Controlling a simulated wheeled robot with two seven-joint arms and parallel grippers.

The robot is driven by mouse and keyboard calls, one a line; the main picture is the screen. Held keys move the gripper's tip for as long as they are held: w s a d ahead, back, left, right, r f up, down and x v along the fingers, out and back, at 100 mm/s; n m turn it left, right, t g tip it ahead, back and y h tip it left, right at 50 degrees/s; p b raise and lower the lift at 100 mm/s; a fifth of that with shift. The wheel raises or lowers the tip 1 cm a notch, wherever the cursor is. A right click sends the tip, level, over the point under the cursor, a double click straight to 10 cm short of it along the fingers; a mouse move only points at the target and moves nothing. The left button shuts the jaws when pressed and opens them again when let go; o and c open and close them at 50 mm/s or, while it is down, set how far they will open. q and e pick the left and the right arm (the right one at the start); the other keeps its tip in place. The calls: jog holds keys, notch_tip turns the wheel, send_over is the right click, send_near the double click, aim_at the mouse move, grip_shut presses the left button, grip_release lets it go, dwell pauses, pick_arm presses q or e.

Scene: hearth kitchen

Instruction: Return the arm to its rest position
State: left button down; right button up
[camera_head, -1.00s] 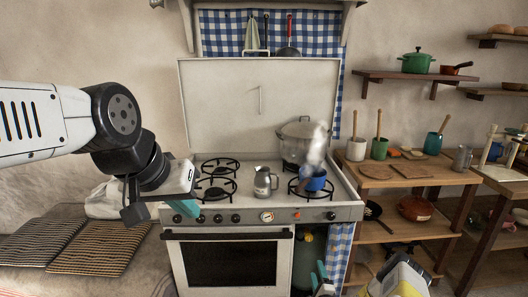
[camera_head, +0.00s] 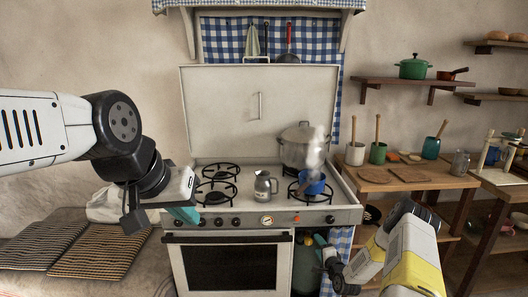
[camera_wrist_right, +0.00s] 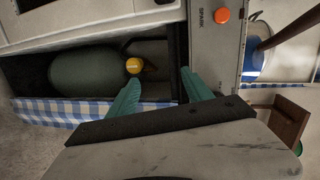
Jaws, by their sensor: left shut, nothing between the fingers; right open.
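My left arm comes in from the left in the head view, and its gripper (camera_head: 186,214) is shut and empty at the stove's front left edge. My right gripper (camera_head: 321,246) is at the lower right in front of the stove's right side. In the right wrist view my right gripper (camera_wrist_right: 165,92) has its two teal fingers apart with nothing between them. It points at the stove's front, near the open bay with the gas bottle (camera_wrist_right: 90,78).
The white stove (camera_head: 225,225) carries a steaming blue pot (camera_head: 312,187), a metal jug (camera_head: 264,186) and a large lidded pot (camera_head: 298,148). A wooden side table (camera_head: 410,182) stands at right. Striped mats (camera_head: 100,250) lie at left.

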jog(key=w+r+n, duration=0.1)
jog(key=r, duration=0.1)
jog(key=r+n+g, duration=0.1)
jog(key=r, duration=0.2)
jog(key=w+r, duration=0.1)
jog(key=r, duration=0.2)
jog(key=shift+w+r+n, duration=0.1)
jog(key=shift+w+n, duration=0.25)
jog(key=shift+n, duration=0.05)
jog(key=s+a+r+n+g+h, duration=0.1)
jog(key=s+r+n+g, duration=0.2)
jog(key=r, duration=1)
jog(key=s+a+r+n+g+h, duration=0.15)
jog(key=s+r+n, duration=0.3)
jog(key=r, duration=0.85)
jog(key=s+a+r+n+g, duration=0.1)
jog(key=s+r, duration=0.4)
jog(key=s, duration=0.3)
jog(key=s+a+r+n, duration=0.1)
jog(key=s+a+r, duration=0.1)
jog(key=s+r, duration=0.45)
jog(key=s+a+r+n+g+y, duration=0.1)
jog(key=s+a+n+g+y, duration=0.1)
jog(key=s, duration=2.1)
jog(key=shift+s+a+r+n+g, duration=0.15)
jog(key=shift+s+a+n+g, duration=0.15)
jog(key=shift+a+n, duration=0.45)
jog(key=shift+a, duration=0.15)
